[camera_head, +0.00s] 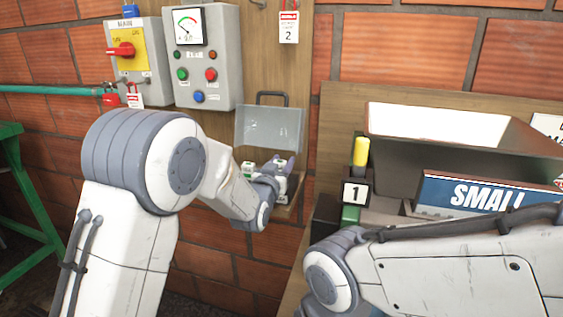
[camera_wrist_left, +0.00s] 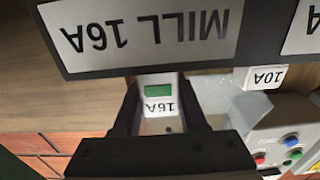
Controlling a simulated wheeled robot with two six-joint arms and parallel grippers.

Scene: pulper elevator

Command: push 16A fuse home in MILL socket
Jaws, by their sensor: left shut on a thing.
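In the left wrist view, which is upside down, a white fuse (camera_wrist_left: 158,100) marked 16A with a green patch sits between the two dark fingers of my left gripper (camera_wrist_left: 160,112). The gripper is shut on it. The fuse's far end meets the edge of the dark panel with the MILL 16A label (camera_wrist_left: 150,30); how deep it sits in the socket is hidden. In the head view my left gripper (camera_head: 283,168) is at the small fuse box below its raised clear lid (camera_head: 270,128). My right gripper is out of view; only part of that arm shows.
A white 10A fuse (camera_wrist_left: 260,77) is beside the held one. A grey meter box (camera_head: 205,60) with buttons and a yellow-faced red switch (camera_head: 122,50) hang above left. A yellow-topped lever (camera_head: 361,152) and a SMALL sign (camera_head: 485,195) stand to the right.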

